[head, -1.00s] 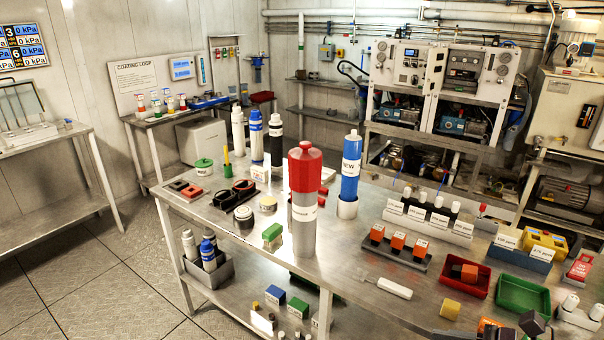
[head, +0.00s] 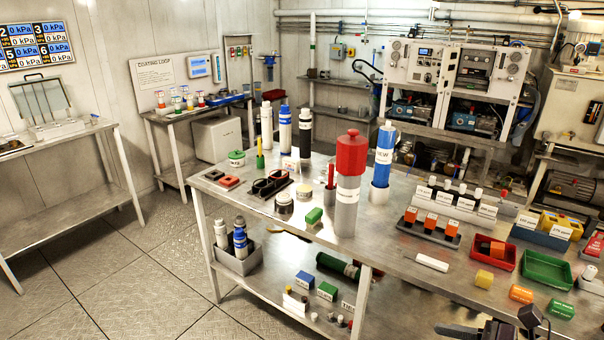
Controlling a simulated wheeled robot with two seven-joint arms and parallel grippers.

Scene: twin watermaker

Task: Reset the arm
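A dark jointed part, which looks like my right arm and gripper (head: 508,328), shows at the bottom edge, right of centre. Nothing held can be seen. My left arm and gripper are not in view.
A tall grey cylinder with a red cap (head: 350,180) and a blue one (head: 384,155) stand on the bench. Red (head: 492,253) and green (head: 546,270) trays and small blocks (head: 521,293) lie near the arm. Floor (head: 130,270) at left is clear.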

